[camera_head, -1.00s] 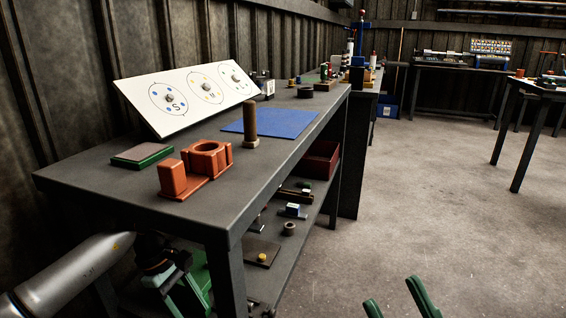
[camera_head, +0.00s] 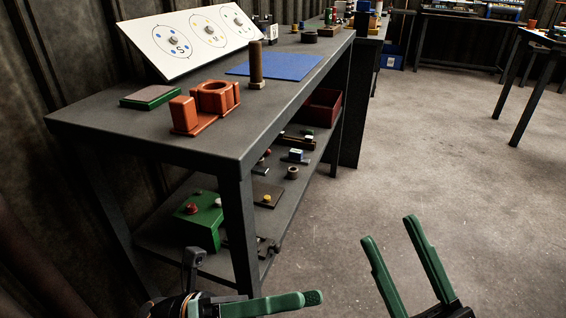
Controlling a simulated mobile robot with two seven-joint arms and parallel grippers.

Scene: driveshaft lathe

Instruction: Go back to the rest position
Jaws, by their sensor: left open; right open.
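My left gripper (camera_head: 285,302), with green fingers, is at the bottom edge, in front of the workbench's near leg. Its fingers overlap from this angle, and nothing shows held. My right gripper (camera_head: 390,231) is at the lower right over the floor. Its two green fingers are apart and empty, pointing up in the picture. Both grippers are clear of the objects on the workbench (camera_head: 130,125).
The bench holds an orange fixture (camera_head: 205,105), a green-edged block (camera_head: 150,97), a bolt (camera_head: 256,68), a blue mat (camera_head: 285,66) and a white sorting board (camera_head: 165,60). A green box (camera_head: 200,220) sits on its lower shelf. Open floor lies right.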

